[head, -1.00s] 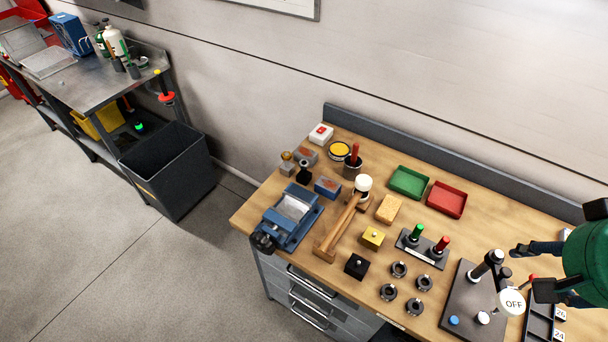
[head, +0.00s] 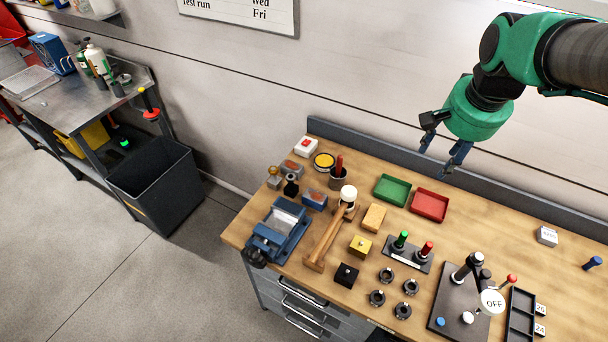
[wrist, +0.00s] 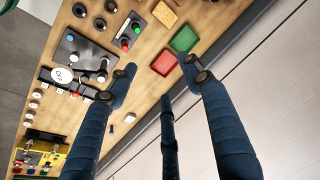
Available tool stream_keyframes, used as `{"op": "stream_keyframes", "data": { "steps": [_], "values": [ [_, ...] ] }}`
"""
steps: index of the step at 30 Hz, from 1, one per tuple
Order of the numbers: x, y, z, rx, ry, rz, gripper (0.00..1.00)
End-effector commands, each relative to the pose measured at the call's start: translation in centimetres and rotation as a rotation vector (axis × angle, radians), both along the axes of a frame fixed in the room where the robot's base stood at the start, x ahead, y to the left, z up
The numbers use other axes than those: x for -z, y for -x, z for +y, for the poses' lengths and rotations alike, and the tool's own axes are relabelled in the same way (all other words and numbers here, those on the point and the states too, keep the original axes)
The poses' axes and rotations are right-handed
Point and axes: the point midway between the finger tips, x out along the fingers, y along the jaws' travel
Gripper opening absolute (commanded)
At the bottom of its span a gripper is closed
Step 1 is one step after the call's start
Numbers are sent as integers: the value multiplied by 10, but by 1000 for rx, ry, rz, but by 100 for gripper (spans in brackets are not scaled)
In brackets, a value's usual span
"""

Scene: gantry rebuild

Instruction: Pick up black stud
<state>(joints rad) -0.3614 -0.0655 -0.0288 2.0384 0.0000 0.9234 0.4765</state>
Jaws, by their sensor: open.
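A small dark knobbed piece (head: 291,186) stands at the back left, behind the vise; I cannot tell which of the two is the black stud.
A yellow block (head: 360,246), a hammer (head: 325,241) and several dark rings (head: 386,275) surround the black block. A blue vise (head: 279,229) is to the left. A green tray (head: 393,190) and a red tray (head: 430,205) lie at the back. The bench's back right is mostly clear.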

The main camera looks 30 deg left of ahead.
Motion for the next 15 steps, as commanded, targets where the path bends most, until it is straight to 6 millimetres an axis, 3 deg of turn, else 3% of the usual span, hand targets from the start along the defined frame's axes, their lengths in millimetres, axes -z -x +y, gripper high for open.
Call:
{"op": "stream_keyframes", "data": {
  "steps": [6, 15],
  "values": [
    [14, -32, 56, 13, -3, 46, 50],
    [45, -65, 137, 39, -1, 103, 50]
  ]
}}
